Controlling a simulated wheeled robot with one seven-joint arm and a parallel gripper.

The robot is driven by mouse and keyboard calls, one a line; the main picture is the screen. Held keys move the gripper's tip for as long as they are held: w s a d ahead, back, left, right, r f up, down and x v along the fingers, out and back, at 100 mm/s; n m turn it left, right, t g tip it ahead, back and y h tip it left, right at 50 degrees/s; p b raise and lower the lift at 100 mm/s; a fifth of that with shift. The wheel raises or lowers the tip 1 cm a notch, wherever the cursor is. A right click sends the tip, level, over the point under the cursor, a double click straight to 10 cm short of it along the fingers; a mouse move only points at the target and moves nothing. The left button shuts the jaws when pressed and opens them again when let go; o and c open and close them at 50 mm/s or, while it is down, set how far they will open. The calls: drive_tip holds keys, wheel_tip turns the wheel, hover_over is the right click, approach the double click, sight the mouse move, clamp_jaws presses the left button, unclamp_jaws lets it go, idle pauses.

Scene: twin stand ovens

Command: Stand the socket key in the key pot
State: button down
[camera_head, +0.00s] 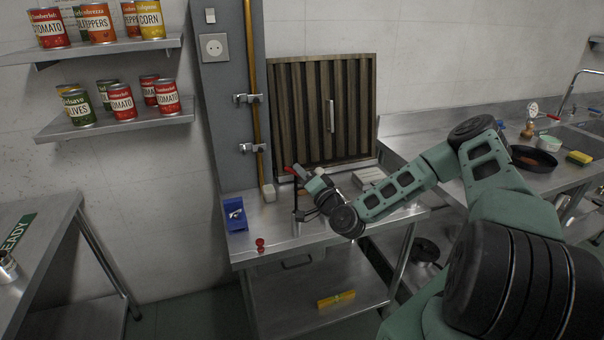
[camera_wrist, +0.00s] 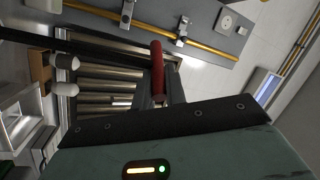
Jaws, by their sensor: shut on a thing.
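The socket key (camera_head: 295,190) has a red grip and a long dark shaft. My gripper (camera_head: 308,184) is shut on it above the steel stand, in front of the slatted panel. In the wrist view the key's red grip (camera_wrist: 157,68) lies between the dark fingers (camera_wrist: 160,98), and the dark shaft runs off to the left edge. In the head view the shaft points down, close to upright. A small grey shape at the shaft's lower end is too small to tell; I cannot tell whether it is the key pot or whether the shaft touches anything.
A blue holder (camera_head: 236,214) stands at the stand's left, near a red knob (camera_head: 260,243) at the front edge. A pale box (camera_head: 369,178) lies at the back right. The slatted panel (camera_head: 322,112) and brass pipe (camera_head: 252,95) rise behind. A yellow level (camera_head: 336,298) lies on the lower shelf.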

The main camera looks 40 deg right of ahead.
drive_tip(key=shift+f+b, duration=1.95)
drive_tip(key=shift+f, duration=0.45)
drive_tip(key=shift+f+b, duration=0.2)
drive_tip(key=shift+b, duration=0.1)
wheel_tip(320, 180, down, 3)
drive_tip(key=b, duration=0.2)
drive_tip(key=shift+f+b, duration=0.1)
drive_tip(key=shift+b, duration=0.3)
drive_tip(key=c, duration=1.4)
unclamp_jaws()
drive_tip(key=shift+o, duration=0.2)
